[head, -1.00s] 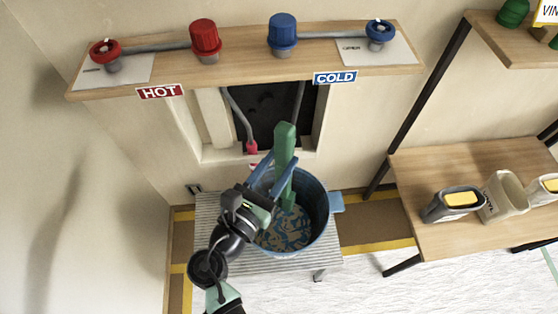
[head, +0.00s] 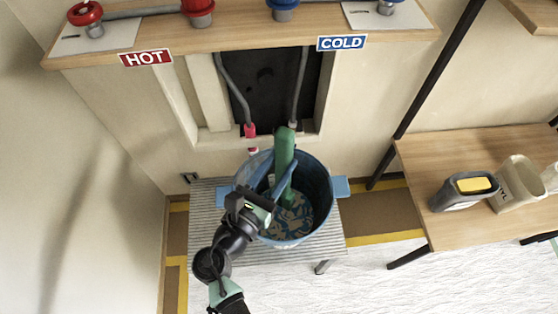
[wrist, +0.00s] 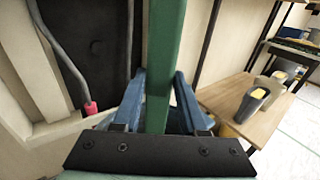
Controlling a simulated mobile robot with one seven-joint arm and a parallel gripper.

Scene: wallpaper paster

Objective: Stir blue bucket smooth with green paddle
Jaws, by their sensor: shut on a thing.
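The blue bucket (head: 317,198) stands on a ribbed grey platform below the wall recess. Patchy blue and pale contents (head: 290,222) show inside it, uneven in colour. The green paddle (head: 284,152) stands nearly upright in the bucket, its lower end among the contents. My gripper (head: 279,178) is over the bucket, its blue fingers shut on the paddle. In the wrist view the paddle (wrist: 160,70) rises between the two fingers (wrist: 160,105); its lower end is hidden there.
The ribbed platform (head: 205,215) carries the bucket. Hot and cold hoses, including a red-tipped one (head: 249,130), hang behind it. A wooden shelf (head: 215,40) with valves is above. A wooden table (head: 440,160) at right holds a grey container with yellow (head: 465,190) and a cream container (head: 518,185).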

